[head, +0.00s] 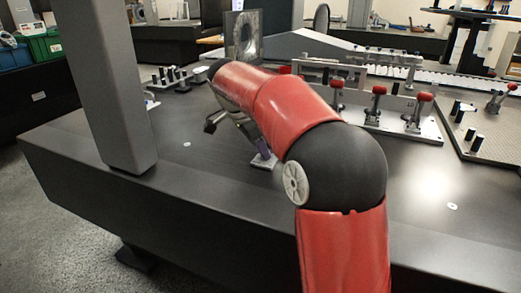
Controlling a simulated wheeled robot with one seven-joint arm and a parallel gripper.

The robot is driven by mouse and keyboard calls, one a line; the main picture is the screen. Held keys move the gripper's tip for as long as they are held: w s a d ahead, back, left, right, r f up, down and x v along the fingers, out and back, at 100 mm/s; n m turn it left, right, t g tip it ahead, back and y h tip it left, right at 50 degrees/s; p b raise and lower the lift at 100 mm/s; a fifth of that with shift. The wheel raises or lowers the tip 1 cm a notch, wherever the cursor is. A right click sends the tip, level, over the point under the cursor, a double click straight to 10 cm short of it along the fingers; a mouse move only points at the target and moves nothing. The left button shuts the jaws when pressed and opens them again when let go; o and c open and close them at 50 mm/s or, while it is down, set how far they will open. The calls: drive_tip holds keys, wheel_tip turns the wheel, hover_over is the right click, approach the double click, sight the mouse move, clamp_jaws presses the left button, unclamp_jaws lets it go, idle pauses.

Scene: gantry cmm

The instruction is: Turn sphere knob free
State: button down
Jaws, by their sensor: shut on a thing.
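My gripper (257,141) is at the end of my red arm, low over the dark table, and mostly hidden behind my forearm. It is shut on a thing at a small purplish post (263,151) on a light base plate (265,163). The sphere knob itself cannot be made out; my gripper and forearm cover that spot.
A grey column (108,90) stands left of my arm. Red-handled clamps (376,104) on a fixture plate stand behind right. A grey upright plate (243,38) stands behind my wrist.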

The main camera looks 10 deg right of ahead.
drive_tip(key=n, duration=0.1)
drive_tip(key=n+t, duration=0.1)
drive_tip(key=n, duration=0.1)
drive_tip(key=n+b, duration=0.1)
drive_tip(key=shift+s+d+n+t+y, duration=0.15)
drive_tip(key=shift+s+n+t+y, duration=0.15)
drive_tip(key=shift+t+y, duration=0.1)
drive_tip(key=n+t+y, duration=0.1)
drive_tip(key=n, duration=0.3)
drive_tip(key=shift+s+d, duration=0.15)
drive_tip(key=n, duration=0.1)
drive_tip(key=n+y, duration=0.1)
drive_tip(key=n, duration=0.1)
drive_tip(key=n+t+y, duration=0.1)
drive_tip(key=n, duration=0.1)
drive_tip(key=shift+d+r+p, duration=0.1)
drive_tip(key=shift+d+p, duration=0.15)
drive_tip(key=shift+p, duration=0.1)
drive_tip(key=n, duration=0.2)
drive_tip(key=n+y+p, duration=0.1)
drive_tip(key=n, duration=0.1)
drive_tip(key=shift+d+y, duration=0.15)
drive_tip(key=shift+y, duration=0.15)
drive_tip(key=c, duration=1.5)
unclamp_jaws()
